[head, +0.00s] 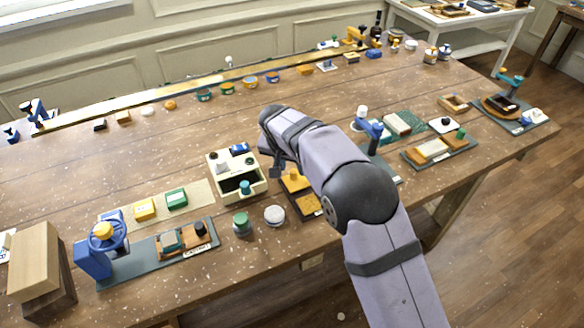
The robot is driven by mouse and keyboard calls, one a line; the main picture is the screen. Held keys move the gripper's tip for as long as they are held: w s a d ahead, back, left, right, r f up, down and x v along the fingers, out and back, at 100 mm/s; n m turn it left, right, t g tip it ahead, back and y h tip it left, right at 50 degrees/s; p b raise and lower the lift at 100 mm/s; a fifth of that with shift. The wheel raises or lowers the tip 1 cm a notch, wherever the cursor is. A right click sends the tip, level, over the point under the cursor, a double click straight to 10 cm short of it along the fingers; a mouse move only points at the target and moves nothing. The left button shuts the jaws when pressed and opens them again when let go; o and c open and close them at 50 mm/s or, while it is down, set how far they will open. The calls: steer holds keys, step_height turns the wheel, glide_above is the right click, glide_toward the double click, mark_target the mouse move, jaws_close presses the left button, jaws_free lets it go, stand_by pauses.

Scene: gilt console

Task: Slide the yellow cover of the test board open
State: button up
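A small dark board with yellow-orange parts (308,204) lies near the middle of the table, partly hidden behind my arm; it looks like the test board. A yellow piece with a small raised knob (293,182) sits on its far part and appears to be the cover. How far the cover stands along the board is unclear. My gripper (276,170) points down just beyond and left of the yellow piece. Its fingers are small, dark and partly covered by the wrist, so neither their opening nor any contact with the cover can be made out.
A cream box with a teal knob (221,166) stands close left of my gripper. A green-lidded jar (241,222) and a grey round jar (274,215) stand in front. A blue upright fixture (371,130) is right of my arm. Bare wood lies beyond the gripper.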

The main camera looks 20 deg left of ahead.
mark_target(289, 186)
steer(key=b+v, duration=0.2)
steer(key=v, duration=0.4)
steer(key=shift+r, duration=0.2)
steer(key=shift+s, duration=0.1)
steer(key=s+d+f+g, duration=0.1)
steer(key=s+d, duration=0.2)
steer(key=d, duration=0.8)
steer(key=s+d+f+g, duration=0.1)
steer(key=s+d+g, duration=0.1)
steer(key=d, duration=1)
steer(key=s+d+f, duration=0.3)
steer(key=s+d, duration=0.4)
steer(key=s, duration=0.3)
steer(key=s+d+f+g, duration=0.1)
steer(key=s+d+f, duration=0.2)
steer(key=s+d, duration=0.3)
steer(key=s, duration=0.4)
steer(key=shift+d+g, duration=0.3)
steer(key=shift+d, duration=0.1)
